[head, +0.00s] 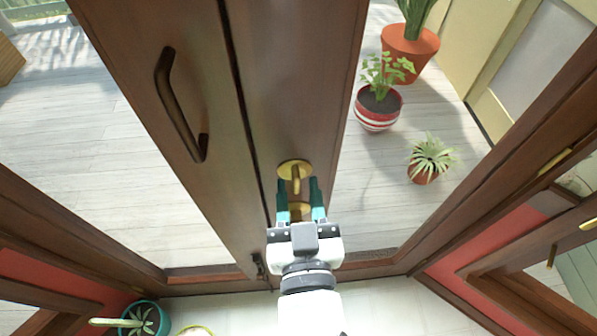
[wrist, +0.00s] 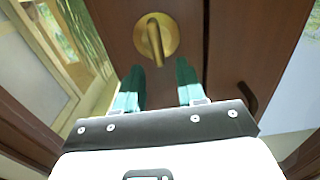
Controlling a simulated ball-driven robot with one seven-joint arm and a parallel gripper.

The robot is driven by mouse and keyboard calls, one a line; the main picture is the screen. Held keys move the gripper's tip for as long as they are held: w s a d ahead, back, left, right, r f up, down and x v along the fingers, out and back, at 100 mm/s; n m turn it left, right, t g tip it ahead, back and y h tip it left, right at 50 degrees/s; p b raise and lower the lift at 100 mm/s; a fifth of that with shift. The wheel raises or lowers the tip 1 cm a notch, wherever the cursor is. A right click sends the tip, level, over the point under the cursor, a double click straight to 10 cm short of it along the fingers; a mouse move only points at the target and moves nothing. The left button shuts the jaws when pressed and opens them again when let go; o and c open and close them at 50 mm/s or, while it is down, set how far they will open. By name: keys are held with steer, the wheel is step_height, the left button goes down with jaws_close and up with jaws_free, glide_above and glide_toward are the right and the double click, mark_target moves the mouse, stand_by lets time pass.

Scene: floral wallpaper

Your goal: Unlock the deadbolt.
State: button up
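The deadbolt is a round brass plate with an upright thumb-turn (head: 295,172) on the brown door stile, right of the seam between the doors. In the wrist view the brass thumb-turn (wrist: 156,42) stands just beyond the fingertips, centred on the gap between them. My gripper (head: 299,184) has two teal fingers spread apart, with nothing held. In the head view the fingertips flank the thumb-turn's lower end; I cannot tell whether they touch it. Another brass piece (head: 298,210) shows between the fingers, partly hidden by my gripper.
A dark pull handle (head: 180,105) sticks out from the door at the left. Potted plants (head: 378,108) stand on the decking behind the glass. A teal pot (head: 145,318) is at the lower left. Red-panelled walls flank the doorway.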

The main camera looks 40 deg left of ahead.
mark_target(296, 180)
steer(key=shift+x, duration=1.4)
jaws_close()
